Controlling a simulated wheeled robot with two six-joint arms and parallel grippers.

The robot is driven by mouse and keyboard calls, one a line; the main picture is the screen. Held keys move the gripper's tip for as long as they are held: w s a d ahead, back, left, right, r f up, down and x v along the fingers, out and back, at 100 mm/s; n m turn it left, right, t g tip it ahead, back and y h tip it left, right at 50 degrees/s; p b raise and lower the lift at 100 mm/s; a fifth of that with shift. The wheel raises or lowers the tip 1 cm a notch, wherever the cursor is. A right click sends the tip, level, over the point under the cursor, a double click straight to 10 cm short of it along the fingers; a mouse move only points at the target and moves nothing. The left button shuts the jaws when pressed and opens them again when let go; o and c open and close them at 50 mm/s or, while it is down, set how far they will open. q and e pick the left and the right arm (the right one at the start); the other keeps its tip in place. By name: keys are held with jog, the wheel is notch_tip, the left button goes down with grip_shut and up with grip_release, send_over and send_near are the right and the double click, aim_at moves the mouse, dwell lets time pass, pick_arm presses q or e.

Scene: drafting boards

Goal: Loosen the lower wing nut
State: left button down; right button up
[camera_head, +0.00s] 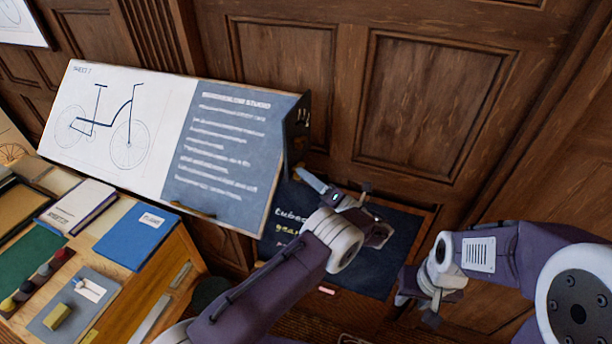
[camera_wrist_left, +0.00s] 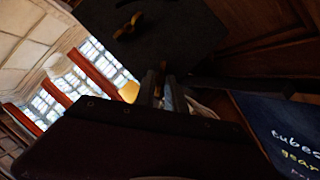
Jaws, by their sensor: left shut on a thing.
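The drafting board (camera_head: 225,150) stands tilted, with a bicycle drawing and a text panel. Its dark side bracket (camera_head: 297,130) faces right. In the left wrist view, a brass wing nut (camera_wrist_left: 128,25) sits free on the dark bracket plate (camera_wrist_left: 180,25), apart from my fingers. My left gripper (camera_head: 308,178) is at the bracket's lower end. In the left wrist view its fingers (camera_wrist_left: 162,88) are shut on a small brownish piece, apparently the lower wing nut, mostly hidden between them. My right gripper (camera_head: 430,308) hangs at the lower right, away from the board; its jaw opening is unclear.
A dark chalkboard (camera_head: 385,255) with chalk lettering lies behind and below my left gripper. A wooden desk (camera_head: 180,262) at the left holds a blue book (camera_head: 135,236) and several small items. Wood panelling (camera_head: 425,95) closes the back. Space between my grippers looks free.

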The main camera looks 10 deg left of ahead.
pick_arm(q)
jog(key=shift+w+f+n+g+y+b, duration=0.1)
jog(key=shift+n+g+y+b, duration=0.45)
jog(key=shift+n+b, duration=1.45)
jog(key=shift+w+f+n+g+y+b, duration=0.1)
jog(key=shift+n+g+y+b, duration=0.7)
jog(key=shift+b, duration=1.95)
jog(key=shift+f+n+g+y+b, duration=0.15)
jog(key=shift+n+y+b, duration=0.2)
jog(key=shift+n+b, duration=1.75)
jog(key=shift+r+m+b, duration=0.2)
jog(key=shift+m+b, duration=0.1)
jog(key=c, duration=1.4)
grip_release()
jog(key=b+v, duration=0.6)
jog(key=v, duration=0.1)
jog(key=shift+d+f, duration=0.15)
